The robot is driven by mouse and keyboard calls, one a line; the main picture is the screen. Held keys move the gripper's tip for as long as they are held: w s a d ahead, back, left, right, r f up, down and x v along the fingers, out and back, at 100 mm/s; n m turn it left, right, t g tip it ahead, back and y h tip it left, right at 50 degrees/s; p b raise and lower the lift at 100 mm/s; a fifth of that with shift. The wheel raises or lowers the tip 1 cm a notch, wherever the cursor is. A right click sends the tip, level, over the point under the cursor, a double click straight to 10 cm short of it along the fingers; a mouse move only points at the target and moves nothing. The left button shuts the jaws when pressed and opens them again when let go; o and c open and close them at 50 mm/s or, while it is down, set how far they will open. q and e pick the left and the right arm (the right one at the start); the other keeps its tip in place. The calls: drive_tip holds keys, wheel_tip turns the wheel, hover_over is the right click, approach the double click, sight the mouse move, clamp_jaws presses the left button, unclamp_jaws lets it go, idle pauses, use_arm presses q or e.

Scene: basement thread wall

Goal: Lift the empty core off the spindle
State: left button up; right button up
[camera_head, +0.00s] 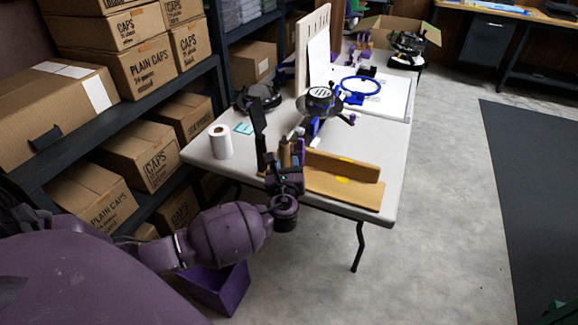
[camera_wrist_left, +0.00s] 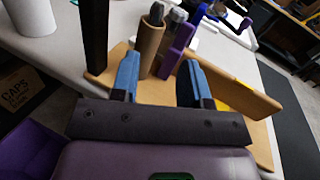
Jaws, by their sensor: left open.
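A brown cardboard core (camera_wrist_left: 150,45) stands upright in the left wrist view, with a grey-topped post showing at its upper end. A purple upright piece (camera_wrist_left: 180,48) stands beside it on the right. In the head view the brown core (camera_head: 285,153) is small and partly hidden by my arm. My left gripper (camera_wrist_left: 160,62) is open, its two blue fingers on either side of the view of the core and purple piece. I cannot tell whether a finger touches the core. In the head view my left gripper (camera_head: 287,165) is at the table's near end. My right gripper is not in view.
A tan wooden holder (camera_head: 345,167) lies on the white table (camera_head: 390,150) right of the gripper. A white roll (camera_head: 220,142) stands to the left. A blue hoop (camera_head: 361,86) lies farther back. A purple bin (camera_head: 217,288) is on the floor. Boxed shelves line the left.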

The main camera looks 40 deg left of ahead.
sight(285, 145)
use_arm(q)
drive_tip(key=shift+m+y, duration=0.3)
drive_tip(key=shift+m, duration=0.4)
drive_tip(key=x, duration=0.3)
drive_tip(key=b+x, duration=0.1)
drive_tip(key=x, duration=0.2)
drive_tip(key=b+x, duration=0.1)
drive_tip(key=x, duration=0.3)
drive_tip(key=shift+s+a+f, duration=0.3)
drive_tip(key=shift+a, duration=0.05)
drive_tip(key=shift+w+a+r+b, duration=0.1)
drive_tip(key=shift+w+a+b, duration=0.15)
drive_tip(key=shift+w+b, duration=0.1)
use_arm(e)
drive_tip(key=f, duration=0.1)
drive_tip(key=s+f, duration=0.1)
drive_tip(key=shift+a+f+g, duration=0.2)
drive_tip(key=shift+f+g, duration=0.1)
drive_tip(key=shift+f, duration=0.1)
use_arm(q)
drive_tip(key=shift+r, duration=0.1)
drive_tip(key=shift+c, duration=0.4)
drive_tip(key=c, duration=0.5)
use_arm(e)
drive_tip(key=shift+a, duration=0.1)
